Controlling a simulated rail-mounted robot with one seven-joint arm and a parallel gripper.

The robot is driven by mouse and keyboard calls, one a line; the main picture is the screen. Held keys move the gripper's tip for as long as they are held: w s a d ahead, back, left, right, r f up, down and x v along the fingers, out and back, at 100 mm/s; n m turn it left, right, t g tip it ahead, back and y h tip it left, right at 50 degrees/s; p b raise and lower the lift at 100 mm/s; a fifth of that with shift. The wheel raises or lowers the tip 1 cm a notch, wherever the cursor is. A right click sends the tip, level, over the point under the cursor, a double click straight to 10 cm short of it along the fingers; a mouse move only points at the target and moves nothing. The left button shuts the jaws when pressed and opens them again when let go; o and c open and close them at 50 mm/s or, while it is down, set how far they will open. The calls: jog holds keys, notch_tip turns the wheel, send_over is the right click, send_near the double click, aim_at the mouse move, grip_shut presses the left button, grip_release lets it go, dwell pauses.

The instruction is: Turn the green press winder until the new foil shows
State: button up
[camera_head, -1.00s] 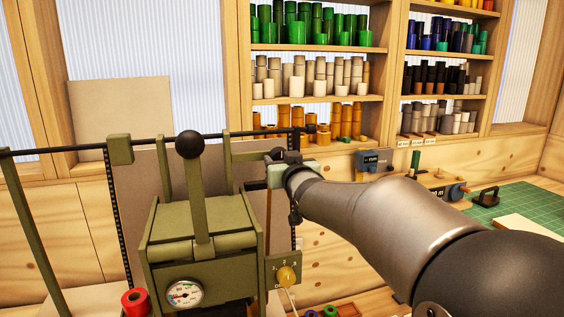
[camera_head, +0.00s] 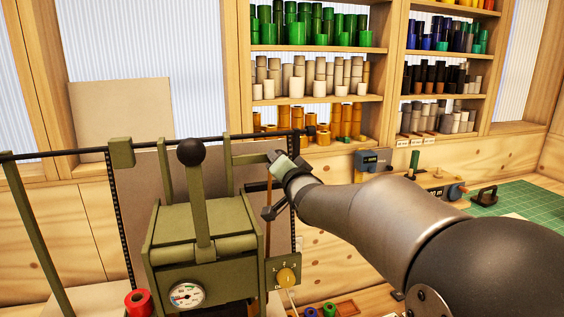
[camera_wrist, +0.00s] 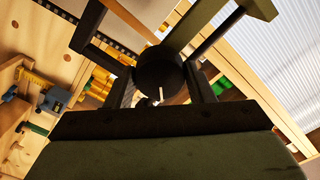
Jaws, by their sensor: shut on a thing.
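The green press (camera_head: 205,235) stands left of centre in the head view, with a black ball-topped lever (camera_head: 197,185) and a round gauge (camera_head: 187,295). My gripper (camera_head: 274,172) is at the upright on the press's right side and hides the winder there. In the wrist view, my dark fingers are shut on either side of a dark round winder knob (camera_wrist: 158,68). A short white mark (camera_wrist: 160,94) shows just below the knob, between the fingers. I cannot make out any foil strip on the press.
A red roll (camera_head: 138,303) lies at the press's front left. Shelves (camera_head: 320,98) of coloured rolls stand behind. A green cutting mat (camera_head: 515,205) lies on the right.

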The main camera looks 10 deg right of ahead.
jog(key=m+p, duration=0.2)
jog(key=m, duration=0.8)
jog(key=shift+m, duration=0.5)
jog(key=o, duration=1)
jog(key=shift+c, duration=0.2)
jog(key=s+d+b, duration=0.1)
jog(key=s+b, duration=0.1)
jog(key=s, duration=1.5)
jog(key=shift+s+d, duration=0.2)
